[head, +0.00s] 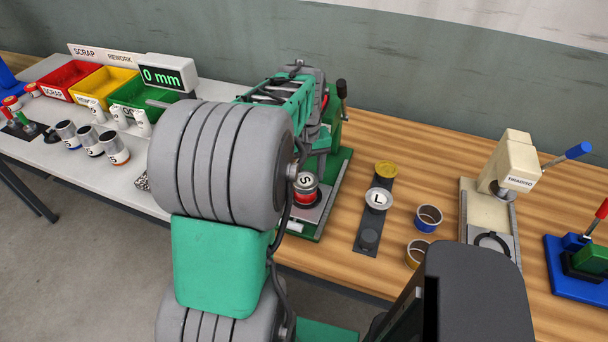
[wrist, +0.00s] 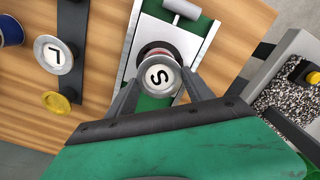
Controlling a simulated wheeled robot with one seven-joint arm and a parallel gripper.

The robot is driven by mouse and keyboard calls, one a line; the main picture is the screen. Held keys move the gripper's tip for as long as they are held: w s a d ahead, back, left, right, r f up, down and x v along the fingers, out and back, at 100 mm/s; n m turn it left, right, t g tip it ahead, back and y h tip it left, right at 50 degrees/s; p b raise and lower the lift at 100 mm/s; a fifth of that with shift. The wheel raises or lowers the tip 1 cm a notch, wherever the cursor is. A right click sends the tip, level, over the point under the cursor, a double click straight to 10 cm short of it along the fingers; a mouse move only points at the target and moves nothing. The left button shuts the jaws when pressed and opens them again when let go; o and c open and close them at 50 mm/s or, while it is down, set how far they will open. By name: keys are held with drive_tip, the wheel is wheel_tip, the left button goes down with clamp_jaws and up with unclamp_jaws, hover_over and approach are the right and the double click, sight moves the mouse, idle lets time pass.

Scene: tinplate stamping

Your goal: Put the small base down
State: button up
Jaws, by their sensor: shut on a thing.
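The small base (wrist: 159,76), a silver disc marked S, sits between the two fingertips of my gripper (wrist: 160,82) in the wrist view. My gripper is shut on it. In the head view the small base (head: 306,181) shows beside my arm, over a red-banded round piece (head: 305,196) on the plate of a green press (head: 335,178). I cannot tell whether the base touches that piece. My arm hides much of the press and my gripper's fingers in the head view.
Right of the press, a dark strip (head: 361,246) bears a silver disc marked L (head: 379,200) and a yellow disc (head: 386,170). A blue-banded ring (head: 429,224) and beige press (head: 512,160) stand further right. Several cans (head: 91,143) and coloured bins (head: 66,79) are left.

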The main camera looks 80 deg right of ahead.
drive_tip(key=shift+f+b, duration=0.35)
drive_tip(key=shift+f, duration=0.2)
drive_tip(key=shift+f, duration=0.1)
drive_tip(key=o, duration=1.3)
